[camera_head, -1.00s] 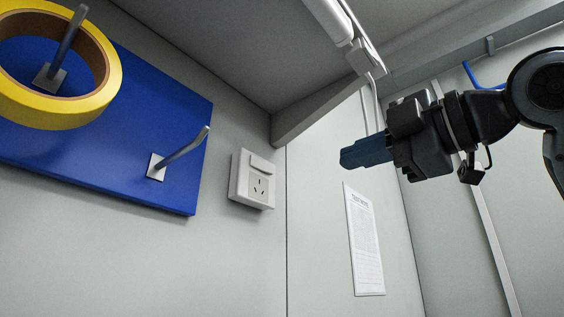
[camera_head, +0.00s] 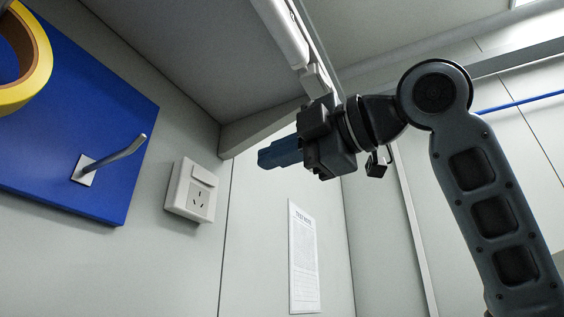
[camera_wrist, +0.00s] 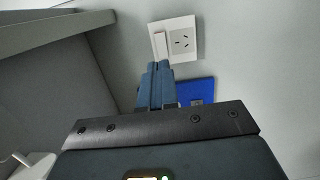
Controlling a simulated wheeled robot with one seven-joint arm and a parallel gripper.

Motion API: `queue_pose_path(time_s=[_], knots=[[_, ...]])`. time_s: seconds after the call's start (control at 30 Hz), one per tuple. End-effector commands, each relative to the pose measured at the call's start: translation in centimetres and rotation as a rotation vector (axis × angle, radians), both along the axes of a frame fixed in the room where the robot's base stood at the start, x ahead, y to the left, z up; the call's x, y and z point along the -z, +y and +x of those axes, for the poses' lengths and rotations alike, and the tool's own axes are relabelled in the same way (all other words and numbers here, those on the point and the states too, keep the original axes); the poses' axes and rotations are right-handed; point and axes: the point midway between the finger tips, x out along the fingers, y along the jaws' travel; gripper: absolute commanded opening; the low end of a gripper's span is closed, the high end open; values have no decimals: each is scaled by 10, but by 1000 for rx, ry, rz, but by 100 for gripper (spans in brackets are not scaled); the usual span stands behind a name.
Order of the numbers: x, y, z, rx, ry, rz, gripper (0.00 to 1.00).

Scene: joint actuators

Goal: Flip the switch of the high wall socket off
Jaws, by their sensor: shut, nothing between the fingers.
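The white wall socket (camera_head: 190,190) is on the grey wall, right of the blue board in the head view. Its rocker switch (camera_head: 204,174) sits above the socket holes. My gripper (camera_head: 262,158) is shut and empty, to the right of the socket and a little higher in the head view, apart from it. In the wrist view the socket (camera_wrist: 182,42) is just beyond my shut fingertips (camera_wrist: 158,66), with the switch (camera_wrist: 160,45) on its left side. I cannot tell whether the switch is on or off.
A blue board (camera_head: 100,150) with a metal hook (camera_head: 118,158) and a yellow tape roll (camera_head: 30,75) is at left. A shelf (camera_head: 180,60) with a light tube (camera_head: 282,30) is overhead. A printed sheet (camera_head: 304,255) hangs on the wall.

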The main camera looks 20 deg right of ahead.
Motion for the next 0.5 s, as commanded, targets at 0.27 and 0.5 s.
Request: queue_pose_path(time_s=[0.27, 0.5], knots=[[-2, 35, 44, -2, 3, 0, 0], [-1, 56, 71, -1, 2, 1, 0]])
